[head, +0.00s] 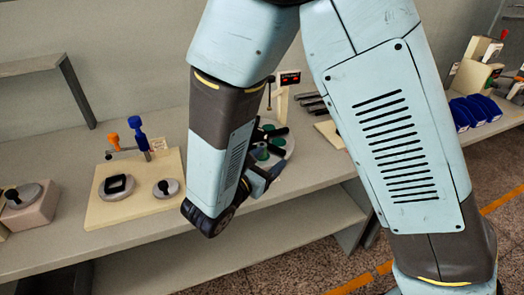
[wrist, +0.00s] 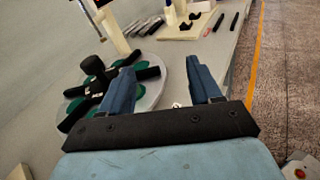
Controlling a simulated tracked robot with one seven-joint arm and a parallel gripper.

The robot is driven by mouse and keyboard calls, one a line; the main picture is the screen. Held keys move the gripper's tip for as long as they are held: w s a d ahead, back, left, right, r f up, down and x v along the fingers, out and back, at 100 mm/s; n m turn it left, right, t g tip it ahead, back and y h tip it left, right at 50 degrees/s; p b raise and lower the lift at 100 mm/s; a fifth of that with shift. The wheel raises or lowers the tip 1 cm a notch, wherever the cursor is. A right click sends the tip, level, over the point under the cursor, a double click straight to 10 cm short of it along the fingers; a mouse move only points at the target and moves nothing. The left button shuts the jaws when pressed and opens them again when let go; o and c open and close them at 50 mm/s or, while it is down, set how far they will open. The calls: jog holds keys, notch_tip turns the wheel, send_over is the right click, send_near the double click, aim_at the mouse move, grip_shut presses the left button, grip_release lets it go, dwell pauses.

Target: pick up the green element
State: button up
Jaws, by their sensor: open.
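Several dark green round elements (wrist: 77,105) sit on a round grey plate (wrist: 158,97), around a black hub with radiating black arms (wrist: 95,68). The black arms partly cover them. In the head view green elements (head: 262,153) show just beyond my gripper (head: 268,170), partly hidden by my arm. In the wrist view my gripper (wrist: 162,80) is open, with nothing held between its two blue fingers. Its left finger overlaps the plate's right part in the picture; I cannot tell whether it touches. The right finger is over the bench surface.
A cream board (head: 135,205) with grey discs and blue and orange handled tools is left of my arm. A post with a red display (head: 283,95) stands behind the plate. Blue bins (head: 475,110) stand far right. The bench edge drops to the floor.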

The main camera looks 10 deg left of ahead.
jog(key=s+a+f+n+y, duration=0.1)
jog(key=a, duration=0.1)
jog(key=s+a+f+n+t+y, duration=0.1)
jog(key=a+n, duration=0.1)
jog(key=s+a+f+n+t+y, duration=0.1)
jog(key=a+y, duration=0.1)
jog(key=shift+s+a+f, duration=0.25)
jog(key=shift+s+f, duration=0.05)
jog(key=shift+f, duration=0.05)
jog(key=shift+w, duration=0.2)
jog(key=w, duration=0.2)
jog(key=w+d, duration=0.1)
jog(key=w, duration=0.4)
jog(key=shift+w+d, duration=0.15)
jog(key=shift+w, duration=0.2)
jog(key=shift+w+d, duration=0.25)
jog(key=shift+w, duration=0.6)
jog(key=shift+w+d, duration=0.25)
jog(key=shift+w, duration=0.65)
jog(key=shift+w+d, duration=0.25)
jog(key=shift+w, duration=0.6)
jog(key=shift+c, duration=0.3)
jog(key=c, duration=1.1)
